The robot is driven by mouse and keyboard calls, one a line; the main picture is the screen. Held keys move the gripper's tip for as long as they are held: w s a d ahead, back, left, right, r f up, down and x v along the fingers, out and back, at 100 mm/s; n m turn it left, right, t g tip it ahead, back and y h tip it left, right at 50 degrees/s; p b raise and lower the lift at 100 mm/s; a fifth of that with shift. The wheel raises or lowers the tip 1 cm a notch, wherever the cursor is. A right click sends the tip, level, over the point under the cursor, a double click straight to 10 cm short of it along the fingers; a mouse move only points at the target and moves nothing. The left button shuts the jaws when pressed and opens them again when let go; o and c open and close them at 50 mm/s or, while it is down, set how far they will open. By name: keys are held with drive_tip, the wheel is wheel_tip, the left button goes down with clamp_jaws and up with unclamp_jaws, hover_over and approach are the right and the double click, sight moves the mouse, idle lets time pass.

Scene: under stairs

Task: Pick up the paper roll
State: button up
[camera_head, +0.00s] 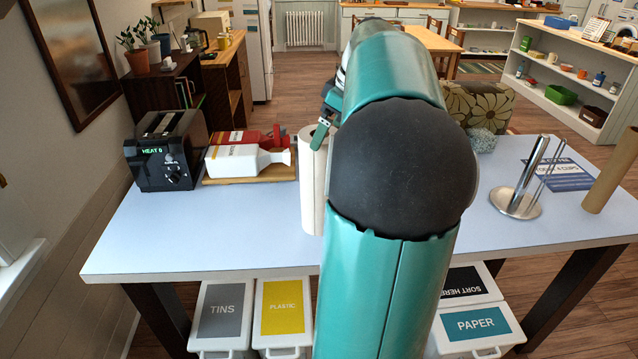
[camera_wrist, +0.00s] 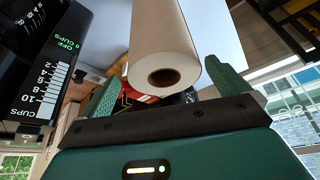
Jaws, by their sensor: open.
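The paper roll (camera_head: 312,185) is a white cylinder standing upright on the pale blue table, left of my arm in the head view. Its right side is partly hidden by my arm. In the wrist view the roll (camera_wrist: 162,40) shows its end with a brown hollow core, between the green fingers of my gripper (camera_wrist: 163,80). The fingers are apart, one on each side of the roll's end, with a visible gap at the left. In the head view my gripper (camera_head: 322,125) is at the roll's top, mostly hidden by my arm.
A black appliance with a cup scale (camera_wrist: 35,90) is close in the wrist view.

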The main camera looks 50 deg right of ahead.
drive_tip(key=x, duration=0.6)
drive_tip(key=shift+a, duration=0.2)
drive_tip(key=shift+w, duration=0.1)
drive_tip(key=c, duration=1.2)
drive_tip(key=s+d+r, duration=0.1)
drive_tip(key=s+r, duration=1.2)
drive_tip(key=shift+s+d, duration=0.4)
